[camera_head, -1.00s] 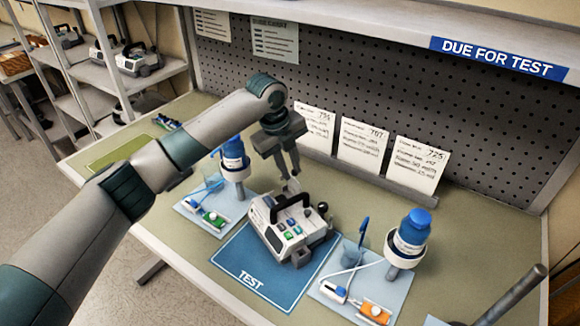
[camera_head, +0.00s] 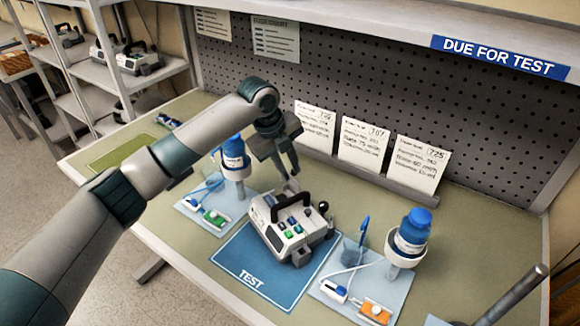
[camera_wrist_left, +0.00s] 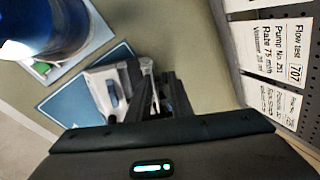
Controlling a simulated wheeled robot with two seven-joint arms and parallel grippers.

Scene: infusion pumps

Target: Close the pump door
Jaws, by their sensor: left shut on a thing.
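The infusion pump (camera_head: 287,238) is white and grey with a black carry handle and coloured buttons. It stands on the blue TEST mat (camera_head: 252,281); it shows partly in the wrist view (camera_wrist_left: 106,88). My left gripper (camera_head: 289,174) is above and behind the pump's back left side, fingers pointing down. In the wrist view its fingers (camera_wrist_left: 155,98) are close together around a thin pale part, which seems to be the pump door (camera_head: 291,187). The fingers and pump body hide most of the door, so its exact angle is unclear.
A blue-capped bottle (camera_head: 233,158) stands close left of the gripper on a pale mat. Another bottle (camera_head: 412,233) stands right of the pump, beside an orange-labelled device (camera_head: 374,310). Cards (camera_head: 362,143) line the pegboard behind. A shelf edge (camera_head: 400,22) overhangs the bench.

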